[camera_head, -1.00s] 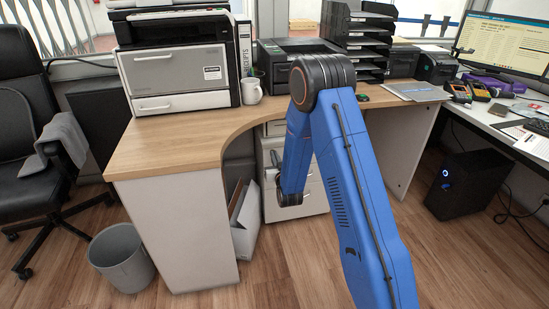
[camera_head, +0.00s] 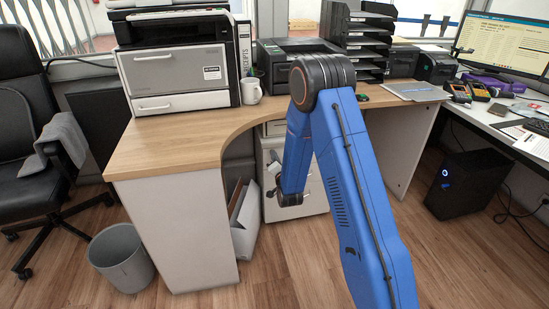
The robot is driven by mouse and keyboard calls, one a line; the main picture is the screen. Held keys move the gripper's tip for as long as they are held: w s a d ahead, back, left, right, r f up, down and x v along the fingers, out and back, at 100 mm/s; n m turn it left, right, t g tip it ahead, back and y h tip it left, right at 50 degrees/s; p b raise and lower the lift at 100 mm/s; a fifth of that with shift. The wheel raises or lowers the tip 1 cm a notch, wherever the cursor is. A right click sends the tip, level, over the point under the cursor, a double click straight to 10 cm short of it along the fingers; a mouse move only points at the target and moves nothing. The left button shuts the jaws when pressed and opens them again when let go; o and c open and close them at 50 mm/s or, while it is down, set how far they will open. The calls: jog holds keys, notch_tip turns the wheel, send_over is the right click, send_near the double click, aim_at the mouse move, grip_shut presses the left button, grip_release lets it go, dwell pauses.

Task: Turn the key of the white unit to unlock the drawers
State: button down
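The white drawer unit (camera_head: 317,193) stands on the floor under the curved wooden desk. My blue arm crosses in front of it and hides much of its front. A small grey part that looks like my gripper (camera_head: 274,164) shows at the left edge of the arm, close to the unit's upper front. Its fingertips cannot be made out, so I cannot tell whether it is open or shut. The key and its lock cannot be seen; whether my gripper touches the key cannot be told. The visible drawer fronts look shut.
The desk (camera_head: 170,148) overhangs the unit, and its side panel stands left. A box file (camera_head: 245,218) leans beside the unit. A grey bin (camera_head: 122,257) and a black chair (camera_head: 30,130) are at left. A black computer tower (camera_head: 467,184) stands right. Floor in front is clear.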

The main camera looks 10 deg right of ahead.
jog(key=m, duration=0.6)
jog(key=shift+f+m, duration=0.1)
jog(key=shift+m, duration=0.3)
dwell(0.3)
jog(key=c, duration=2)
grip_release()
jog(key=shift+d, duration=0.1)
